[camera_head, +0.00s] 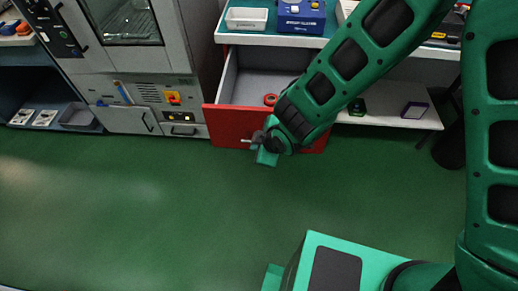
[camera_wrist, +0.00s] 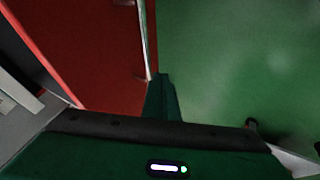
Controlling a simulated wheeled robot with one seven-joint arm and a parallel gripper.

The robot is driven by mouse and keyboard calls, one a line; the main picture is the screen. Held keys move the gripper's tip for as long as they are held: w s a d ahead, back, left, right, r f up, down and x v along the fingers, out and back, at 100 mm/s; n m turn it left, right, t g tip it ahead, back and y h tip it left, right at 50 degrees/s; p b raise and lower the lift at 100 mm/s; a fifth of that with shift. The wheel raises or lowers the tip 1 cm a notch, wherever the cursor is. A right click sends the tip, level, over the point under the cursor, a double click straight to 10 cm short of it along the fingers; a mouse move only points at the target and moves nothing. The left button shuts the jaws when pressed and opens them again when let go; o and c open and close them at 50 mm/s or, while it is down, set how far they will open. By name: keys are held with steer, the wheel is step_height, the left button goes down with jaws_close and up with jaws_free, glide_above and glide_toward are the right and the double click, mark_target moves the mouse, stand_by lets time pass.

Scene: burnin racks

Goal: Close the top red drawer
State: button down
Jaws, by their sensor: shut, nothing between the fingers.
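The red drawer (camera_head: 228,122) stands pulled out below the bench, with its grey inside showing. Its red front also fills the left of the wrist view (camera_wrist: 95,55), where a pale bar like a handle (camera_wrist: 146,40) runs along it. In the head view a small bit of handle (camera_head: 246,141) shows beside my gripper. My gripper (camera_head: 267,157) is shut and empty, just in front of the drawer front. Its fingers also show in the wrist view (camera_wrist: 162,95), close to the bar; I cannot tell whether they touch. My arm hides the right part of the drawer.
A red ring-shaped thing (camera_head: 270,99) lies in the drawer. A grey oven cabinet (camera_head: 135,75) stands to the left. A white tray (camera_head: 246,19) and a blue device (camera_head: 302,16) sit on the bench above. A low shelf (camera_head: 385,118) is at the right. The green floor (camera_head: 140,210) in front is clear.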

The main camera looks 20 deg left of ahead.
steer(key=shift+w+a, duration=0.1)
steer(key=shift+w, duration=0.4)
